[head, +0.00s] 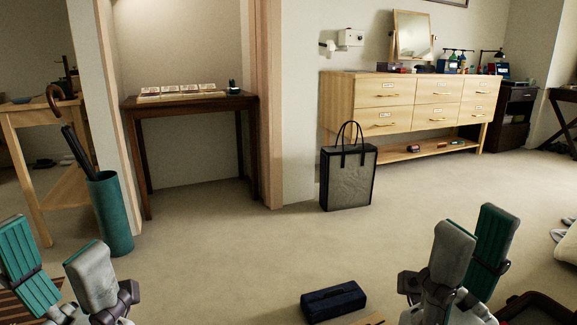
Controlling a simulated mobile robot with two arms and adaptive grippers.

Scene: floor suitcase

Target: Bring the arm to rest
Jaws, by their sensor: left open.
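My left gripper (55,256) is at the bottom left of the head view. Its teal finger and grey finger stand apart with nothing between them, in front of the green umbrella stand. My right gripper (474,240) is at the lower right, fingers pointing up. Its grey finger partly overlaps its teal finger, so the gap between them cannot be judged. No object shows in it. A dark blue case (333,301) lies on the floor to the left of the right gripper. A dark open suitcase edge (540,309) shows at the bottom right, mostly cut off.
A green umbrella stand (110,215) holds umbrellas at the left. A dark narrow table (190,104) stands in an alcove. A grey tote bag (348,180) stands before a wooden dresser (408,92). Slippers (566,233) lie at the right edge. The middle floor is clear.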

